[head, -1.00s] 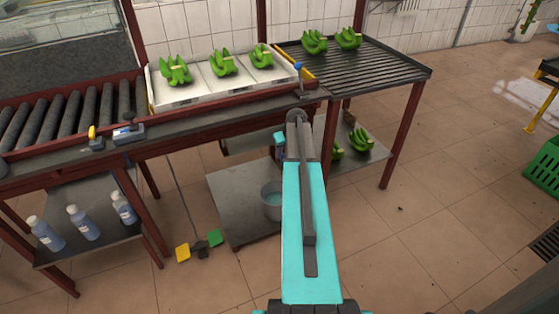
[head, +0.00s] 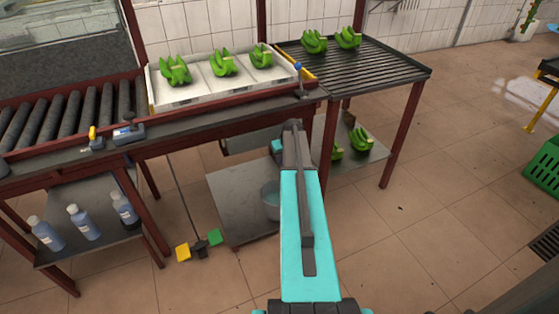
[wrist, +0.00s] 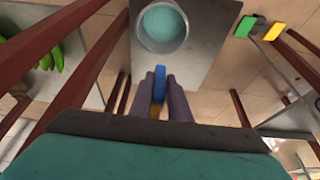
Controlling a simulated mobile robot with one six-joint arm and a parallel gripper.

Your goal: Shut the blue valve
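In the wrist view a blue handle (wrist: 160,84), likely the blue valve, shows between the two dark fingers of my gripper (wrist: 160,88). A brownish-yellow part shows below it. The fingers stand on both sides of the handle with what look like narrow gaps, so my gripper appears open around it. In the head view my own arm hides the gripper and this handle.
A bucket of bluish liquid (wrist: 162,27) stands on the low grey shelf (head: 235,205). Green and yellow pedals (head: 198,245) are on the floor. Bananas (head: 223,63) lie in trays. Red table legs surround the arm.

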